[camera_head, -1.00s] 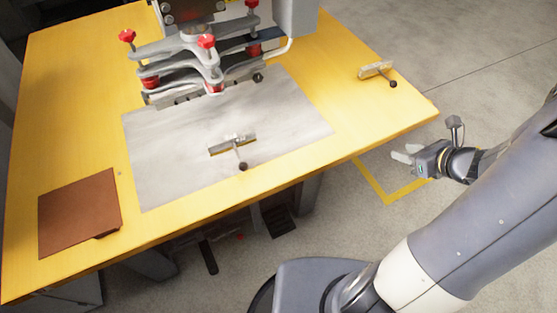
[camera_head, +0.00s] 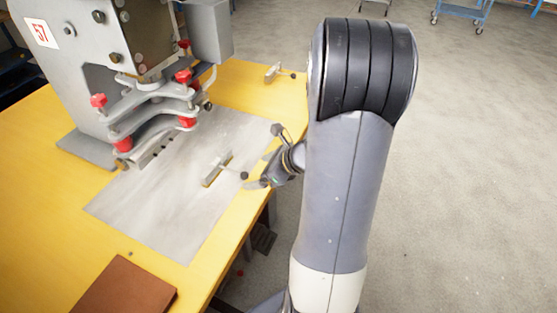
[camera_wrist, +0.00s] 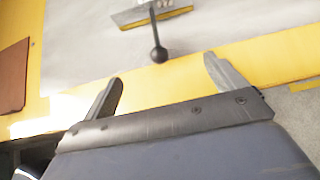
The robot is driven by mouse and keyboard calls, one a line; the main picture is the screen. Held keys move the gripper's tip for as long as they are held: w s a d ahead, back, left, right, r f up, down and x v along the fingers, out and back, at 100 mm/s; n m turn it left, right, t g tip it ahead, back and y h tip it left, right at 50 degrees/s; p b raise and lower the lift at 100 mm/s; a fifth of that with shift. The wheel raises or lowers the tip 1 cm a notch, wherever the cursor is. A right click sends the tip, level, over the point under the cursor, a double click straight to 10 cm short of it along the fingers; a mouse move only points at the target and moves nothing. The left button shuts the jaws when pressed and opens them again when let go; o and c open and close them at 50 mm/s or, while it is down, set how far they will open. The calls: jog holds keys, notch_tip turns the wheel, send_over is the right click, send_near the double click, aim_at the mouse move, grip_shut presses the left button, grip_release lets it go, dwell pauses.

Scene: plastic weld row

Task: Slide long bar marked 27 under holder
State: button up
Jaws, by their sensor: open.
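A metal bar (camera_head: 216,168) with a stem and black ball knob lies on the grey sheet (camera_head: 150,205) near the table's front edge. I cannot read a number on it. In the wrist view the bar (camera_wrist: 150,14) is at the top, its knob pointing toward me between the fingers. My gripper (camera_head: 257,185) is open and empty at the table edge, just short of the knob; its two fingers show apart in the wrist view (camera_wrist: 163,72). The holder seems to be the grey clamp plates with red knobs (camera_head: 150,115) on the machine, behind the bar.
The grey machine (camera_head: 100,50) marked 57 stands at the back of the yellow table (camera_head: 60,210). A second similar bar (camera_head: 273,72) lies at the far table corner. A brown board (camera_head: 125,290) lies at the front left. The sheet between bar and clamp is clear.

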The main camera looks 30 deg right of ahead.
aim_at(237, 178)
jog(key=shift+b+x, duration=1.95)
jog(key=shift+x, duration=1.75)
jog(key=c, duration=1.8)
jog(key=shift+w+a, duration=0.35)
jog(key=shift+w, duration=0.35)
jog(key=shift+w+a, duration=0.3)
jog(key=shift+w, duration=0.4)
jog(key=shift+w+a, duration=0.1)
jog(key=shift+w+a+p, duration=0.2)
jog(key=shift+w+a, duration=0.15)
jog(key=shift+w, duration=0.2)
jog(key=shift+w+a+p, duration=0.15)
jog(key=shift+w+a, duration=0.2)
jog(key=shift+w, duration=0.2)
